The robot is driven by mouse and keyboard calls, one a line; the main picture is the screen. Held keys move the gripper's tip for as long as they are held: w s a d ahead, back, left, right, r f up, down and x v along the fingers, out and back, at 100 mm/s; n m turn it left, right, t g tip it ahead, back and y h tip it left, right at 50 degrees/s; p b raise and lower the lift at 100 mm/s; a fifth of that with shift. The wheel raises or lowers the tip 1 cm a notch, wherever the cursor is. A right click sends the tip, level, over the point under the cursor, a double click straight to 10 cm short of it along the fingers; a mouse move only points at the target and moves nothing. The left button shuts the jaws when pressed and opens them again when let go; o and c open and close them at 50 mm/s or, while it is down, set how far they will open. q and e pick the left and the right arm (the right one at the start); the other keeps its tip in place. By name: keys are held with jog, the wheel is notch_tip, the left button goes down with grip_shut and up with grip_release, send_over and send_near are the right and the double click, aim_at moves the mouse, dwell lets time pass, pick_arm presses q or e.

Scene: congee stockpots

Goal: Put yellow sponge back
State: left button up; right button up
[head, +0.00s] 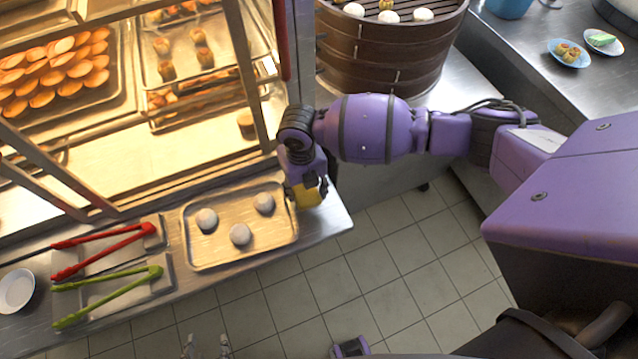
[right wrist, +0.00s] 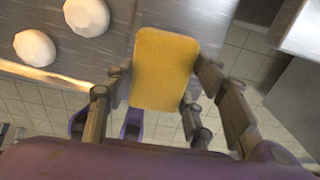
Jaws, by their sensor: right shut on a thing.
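The yellow sponge (head: 307,194) is in my right gripper (head: 309,183), just off the right end of the metal tray on the counter. The right wrist view shows the sponge (right wrist: 164,70) upright between the fingers of the right gripper (right wrist: 150,98), with its broad face toward the camera. The fingers are shut on its sides. In the head view, the gripper hides part of the sponge, and I cannot tell whether it touches the counter. My left gripper (head: 206,346) shows only its fingertips at the bottom edge, apart and empty over the floor.
A metal tray (head: 240,262) holds three white buns. Red tongs (head: 105,240) and green tongs (head: 110,285) lie left of it, near a white bowl (head: 16,290). The lit food cabinet (head: 110,175) stands behind; a bamboo steamer (head: 385,58) is at the upper right.

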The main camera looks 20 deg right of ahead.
aim_at(312, 193)
jog(key=shift+w+d+f, duration=0.25)
jog(key=shift+d+f, duration=0.2)
jog(key=shift+f, duration=0.15)
jog(key=shift+w+d+f, duration=0.2)
jog(key=shift+d+f, duration=0.2)
jog(key=shift+f, duration=0.15)
jog(key=shift+w+d+f, duration=0.1)
jog(key=shift+d+f, duration=0.05)
jog(key=shift+f, duration=0.8)
jog(key=shift+w+d+f, duration=0.1)
jog(key=shift+d+f, duration=0.05)
jog(key=shift+f, duration=0.75)
jog(key=shift+s+f+b, duration=0.1)
jog(key=shift+f+b, duration=0.05)
jog(key=shift+b, duration=0.15)
jog(key=o, duration=1.1)
notch_tip(312, 193, up, 12)
jog(key=shift+r+p, duration=0.2)
jog(key=shift+p, duration=0.35)
